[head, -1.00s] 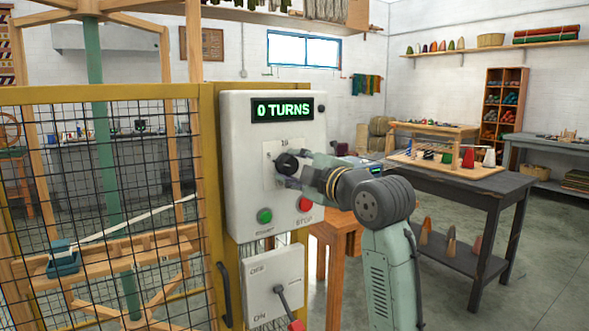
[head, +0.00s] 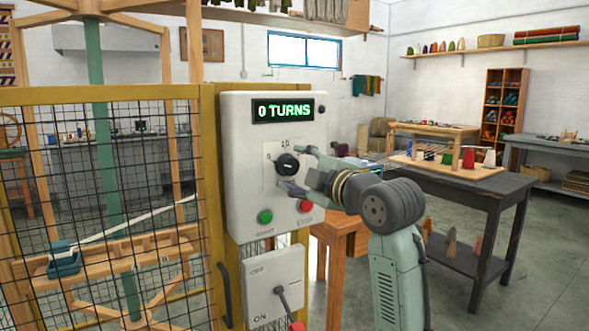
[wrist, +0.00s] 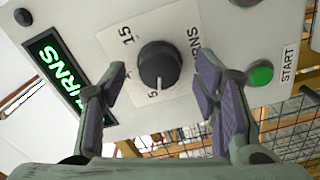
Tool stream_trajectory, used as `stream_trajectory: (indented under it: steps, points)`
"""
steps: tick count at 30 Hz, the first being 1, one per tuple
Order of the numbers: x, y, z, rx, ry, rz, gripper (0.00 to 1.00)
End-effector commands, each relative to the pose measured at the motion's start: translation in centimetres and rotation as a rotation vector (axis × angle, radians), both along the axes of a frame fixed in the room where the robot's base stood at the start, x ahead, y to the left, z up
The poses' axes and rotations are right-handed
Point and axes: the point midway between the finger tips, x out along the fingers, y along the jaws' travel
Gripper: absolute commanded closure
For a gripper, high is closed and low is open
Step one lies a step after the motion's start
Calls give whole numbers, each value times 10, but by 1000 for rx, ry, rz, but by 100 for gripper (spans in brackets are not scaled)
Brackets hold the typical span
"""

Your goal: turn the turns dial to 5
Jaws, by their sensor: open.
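The turns dial (head: 288,164) is a round black knob on a white scale plate of the grey control box (head: 238,190). In the wrist view the dial (wrist: 158,65) shows a white pointer line toward the picture's bottom, close to the printed 5; exact alignment is hard to tell. A 15 shows at its upper left. The green display (head: 283,110) reads 0 TURNS. My gripper (head: 300,172) is open just in front of the plate. Its two fingers (wrist: 160,72) stand apart on either side of the dial in the wrist view, with nothing held between them.
A green start button (head: 265,217) and a red stop button (head: 305,205) sit below the dial. A lever switch box (head: 272,288) hangs lower. A yellow-framed mesh guard (head: 100,200) stands left. A dark table (head: 455,180) with a wooden rack stands right.

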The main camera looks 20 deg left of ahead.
Motion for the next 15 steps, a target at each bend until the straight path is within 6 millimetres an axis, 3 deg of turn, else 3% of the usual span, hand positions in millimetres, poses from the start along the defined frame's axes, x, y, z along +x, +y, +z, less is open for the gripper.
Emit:
stream_trajectory:
  steps: [9, 15]
  points:
    - [-41, -55, 0, 0, -3, -4, 44]
    - [-59, -77, 0, 1, -1, -3, 44]
